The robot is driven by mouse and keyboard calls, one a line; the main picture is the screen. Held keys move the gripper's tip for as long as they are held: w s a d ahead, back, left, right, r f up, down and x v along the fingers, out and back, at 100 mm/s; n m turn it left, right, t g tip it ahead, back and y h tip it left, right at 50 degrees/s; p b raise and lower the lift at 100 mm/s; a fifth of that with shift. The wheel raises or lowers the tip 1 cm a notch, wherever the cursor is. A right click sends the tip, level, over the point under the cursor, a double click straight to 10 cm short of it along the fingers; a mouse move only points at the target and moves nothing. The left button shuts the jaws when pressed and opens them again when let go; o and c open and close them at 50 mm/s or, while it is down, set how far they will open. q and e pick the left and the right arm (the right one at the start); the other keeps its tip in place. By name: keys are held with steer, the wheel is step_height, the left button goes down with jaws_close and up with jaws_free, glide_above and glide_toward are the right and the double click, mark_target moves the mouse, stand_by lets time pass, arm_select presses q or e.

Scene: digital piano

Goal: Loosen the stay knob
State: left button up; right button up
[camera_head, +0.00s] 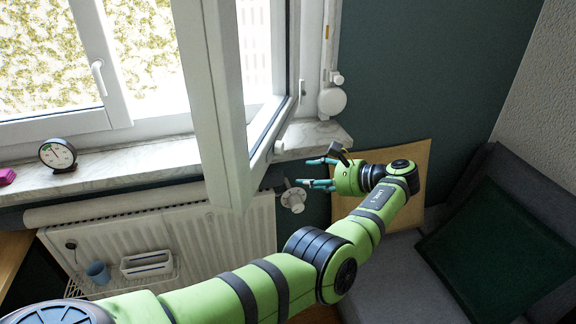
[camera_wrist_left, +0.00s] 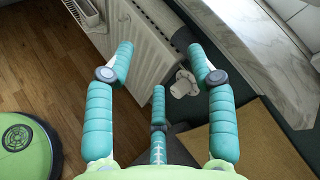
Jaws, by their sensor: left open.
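A small white knob (camera_head: 278,147) shows at the lower edge of the open window sash (camera_head: 225,100), just above the sill; it looks like the stay knob. My left gripper (camera_head: 306,172) is to the right of and a little below it, with its teal fingers spread, empty and pointing left. In the left wrist view the open fingers (camera_wrist_left: 160,70) surround only empty space. A white radiator valve (camera_head: 294,200) is below the fingers; it also shows beyond them in the wrist view (camera_wrist_left: 183,84). My right gripper is not in view.
The marble sill (camera_head: 150,163) juts out above the white radiator (camera_head: 240,232). A round dial (camera_head: 58,155) stands on the sill. A tan board (camera_head: 412,155) is behind my left wrist, and a grey sofa (camera_head: 395,280) is at right.

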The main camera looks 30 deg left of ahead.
arm_select(q)
steer(key=n+g, duration=0.2)
glide_toward(283, 148)
steer(key=a+f, duration=0.1)
steer(key=shift+y, duration=0.4)
steer(key=p+x, duration=0.2)
steer(key=x, duration=0.4)
steer(key=shift+s+a, duration=0.25)
steer(key=shift+a, duration=0.05)
steer(key=shift+a+f, duration=0.2)
steer(key=shift+a, duration=0.25)
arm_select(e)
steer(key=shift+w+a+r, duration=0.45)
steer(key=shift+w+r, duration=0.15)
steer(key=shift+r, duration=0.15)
arm_select(q)
steer(key=shift+c, duration=0.4)
steer(key=shift+s, duration=0.1)
steer(key=c, duration=1)
